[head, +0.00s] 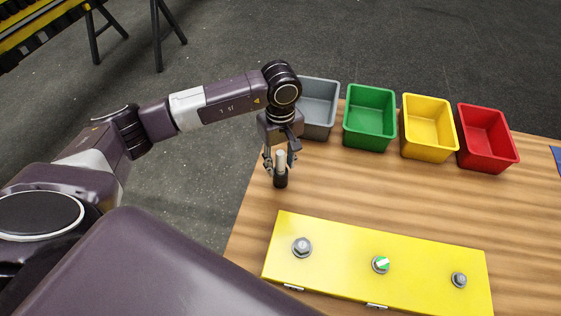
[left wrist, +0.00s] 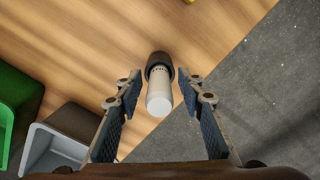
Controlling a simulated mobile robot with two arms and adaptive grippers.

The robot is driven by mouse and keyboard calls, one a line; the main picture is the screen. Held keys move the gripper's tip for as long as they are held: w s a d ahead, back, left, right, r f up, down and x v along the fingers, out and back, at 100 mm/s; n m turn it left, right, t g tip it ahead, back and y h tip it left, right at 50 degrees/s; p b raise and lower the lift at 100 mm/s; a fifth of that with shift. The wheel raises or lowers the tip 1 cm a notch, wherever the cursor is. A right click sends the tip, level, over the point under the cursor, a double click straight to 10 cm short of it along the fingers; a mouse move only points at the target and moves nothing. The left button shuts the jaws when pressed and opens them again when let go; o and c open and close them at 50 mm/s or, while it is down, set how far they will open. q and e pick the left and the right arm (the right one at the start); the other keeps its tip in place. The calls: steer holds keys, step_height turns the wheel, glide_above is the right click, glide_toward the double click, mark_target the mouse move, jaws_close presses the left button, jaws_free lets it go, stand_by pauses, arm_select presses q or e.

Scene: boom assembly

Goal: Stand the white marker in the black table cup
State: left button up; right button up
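The white marker (head: 281,159) stands upright in the black table cup (head: 281,181) at the left edge of the wooden table. In the left wrist view the marker (left wrist: 159,97) points up toward the camera, with the black cup (left wrist: 159,62) around its lower end. My left gripper (head: 281,162) is above the cup with its fingers open on either side of the marker. In the left wrist view a gap shows between each finger and the marker. The marker's lower end is hidden in the cup. My right gripper is not in view.
Grey (head: 319,108), green (head: 369,118), yellow (head: 428,127) and red (head: 487,138) bins stand along the table's back. A yellow panel (head: 335,262) with three round fittings lies at the front. Bare wood lies between them. The table's left edge is close to the cup.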

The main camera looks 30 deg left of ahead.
arm_select(q)
step_height(320, 180, up, 11)
steer(key=b, duration=0.4)
steer(key=shift+r, duration=0.5)
